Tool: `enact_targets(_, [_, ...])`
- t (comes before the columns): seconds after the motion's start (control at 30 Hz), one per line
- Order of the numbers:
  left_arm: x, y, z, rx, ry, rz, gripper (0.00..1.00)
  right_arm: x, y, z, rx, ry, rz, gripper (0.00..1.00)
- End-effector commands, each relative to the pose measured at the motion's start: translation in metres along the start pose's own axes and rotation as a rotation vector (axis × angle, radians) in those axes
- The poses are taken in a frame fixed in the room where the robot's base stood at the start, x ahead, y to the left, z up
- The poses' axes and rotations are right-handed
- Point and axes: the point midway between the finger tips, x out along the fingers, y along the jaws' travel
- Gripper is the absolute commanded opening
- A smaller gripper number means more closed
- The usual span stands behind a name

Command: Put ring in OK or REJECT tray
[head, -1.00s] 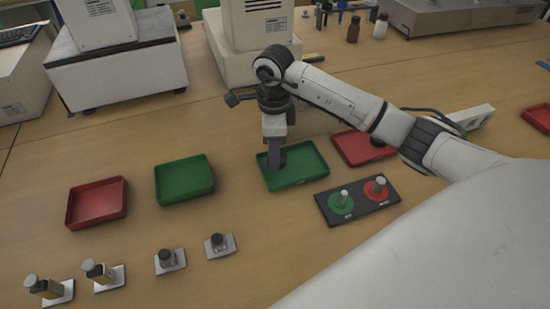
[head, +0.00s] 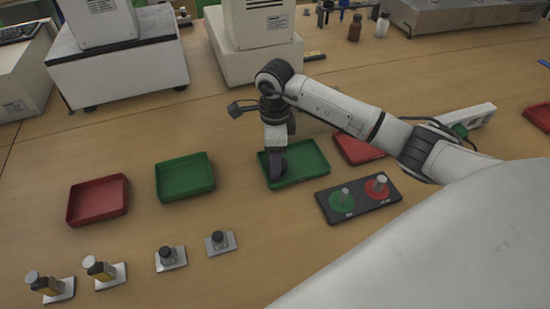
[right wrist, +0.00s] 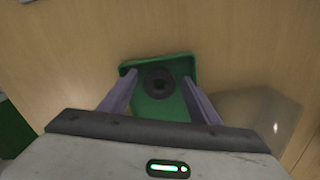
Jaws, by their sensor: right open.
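A dark ring (right wrist: 145,83) shows in the right wrist view within the outline of a green tray (right wrist: 180,64), between my finger tips. It appears to lie flat on the tray floor. My right gripper (right wrist: 158,80) is open around it. In the head view, my right gripper (head: 278,172) points down into the same green tray (head: 312,160) and hides the ring there. A red tray (head: 358,152) is just right of it, partly behind my arm. Another green tray (head: 185,177) and another red tray (head: 97,200) stand to the left. My left gripper is not in view.
A black board (head: 358,199) with a green disc and a red disc, each with a peg, lies in front. Several small fixtures (head: 171,258) stand at front left. Large white machines (head: 125,55) line the back. Another red tray (head: 538,116) is at far right.

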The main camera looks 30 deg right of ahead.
Motion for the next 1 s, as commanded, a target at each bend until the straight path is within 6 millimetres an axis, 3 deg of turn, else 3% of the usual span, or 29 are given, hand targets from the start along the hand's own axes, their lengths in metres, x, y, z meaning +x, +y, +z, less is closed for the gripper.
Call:
enact_targets(0.17, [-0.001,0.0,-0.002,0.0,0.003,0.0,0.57,-0.014,-0.001,0.0,0.0,-0.002,-0.003,0.57])
enact_targets(0.6, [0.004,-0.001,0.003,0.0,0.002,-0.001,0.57,-0.102,-0.001,0.0,0.0,-0.002,-0.003,0.57])
enact_targets(0.8, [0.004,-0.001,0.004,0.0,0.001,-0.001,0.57,-0.121,0.0,0.0,0.0,0.0,-0.001,0.57])
enact_targets(1.0, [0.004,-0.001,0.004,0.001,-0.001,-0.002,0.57,-0.124,0.0,0.0,0.001,0.001,0.0,0.57])
